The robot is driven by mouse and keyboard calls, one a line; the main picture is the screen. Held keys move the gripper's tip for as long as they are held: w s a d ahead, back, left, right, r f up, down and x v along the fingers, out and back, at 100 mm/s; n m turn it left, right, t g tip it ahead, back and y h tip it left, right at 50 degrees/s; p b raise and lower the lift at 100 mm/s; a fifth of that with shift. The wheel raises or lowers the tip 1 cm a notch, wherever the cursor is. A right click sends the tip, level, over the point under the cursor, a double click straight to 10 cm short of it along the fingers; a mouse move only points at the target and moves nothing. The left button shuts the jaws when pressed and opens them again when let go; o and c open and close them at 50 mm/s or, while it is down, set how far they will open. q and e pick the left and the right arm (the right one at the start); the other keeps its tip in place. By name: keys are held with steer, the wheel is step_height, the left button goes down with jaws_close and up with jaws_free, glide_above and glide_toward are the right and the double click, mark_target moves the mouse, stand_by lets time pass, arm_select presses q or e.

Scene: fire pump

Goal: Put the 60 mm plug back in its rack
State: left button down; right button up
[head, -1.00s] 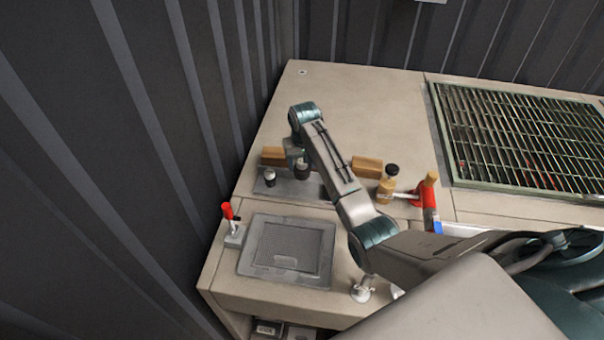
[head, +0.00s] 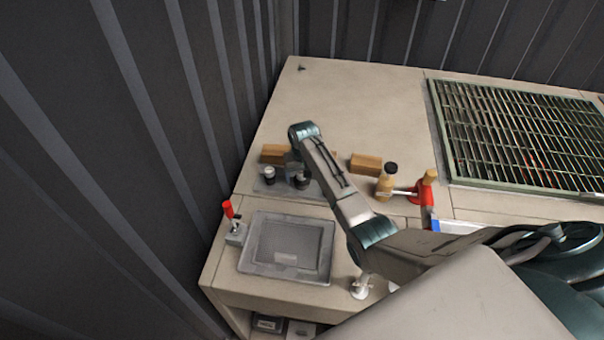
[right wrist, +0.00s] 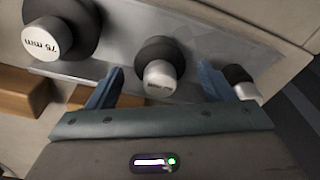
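The grey rack plate (head: 274,188) lies on the bench, partly hidden by my right arm. A dark plug with a pale top (head: 301,181) is at the plate beneath my right gripper (head: 295,165). In the right wrist view my right gripper (right wrist: 160,85) is open, with two blue fingers spread apart. A dark plug with a grey top (right wrist: 160,76) is between and just beyond the fingertips, clear of both; its label is too blurred to read surely. A larger plug marked 75 mm (right wrist: 62,35) stands at upper left. My left gripper is out of view.
A smaller plug (right wrist: 242,82) shows beyond the right finger.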

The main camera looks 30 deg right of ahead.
mark_target(303, 183)
steer(key=shift+r, duration=0.15)
step_height(303, 183, up, 12)
steer(key=s+b, duration=0.1)
steer(key=b, duration=0.1)
steer(key=shift+s+a, duration=0.15)
steer(key=shift+s, duration=0.05)
stand_by(0.3)
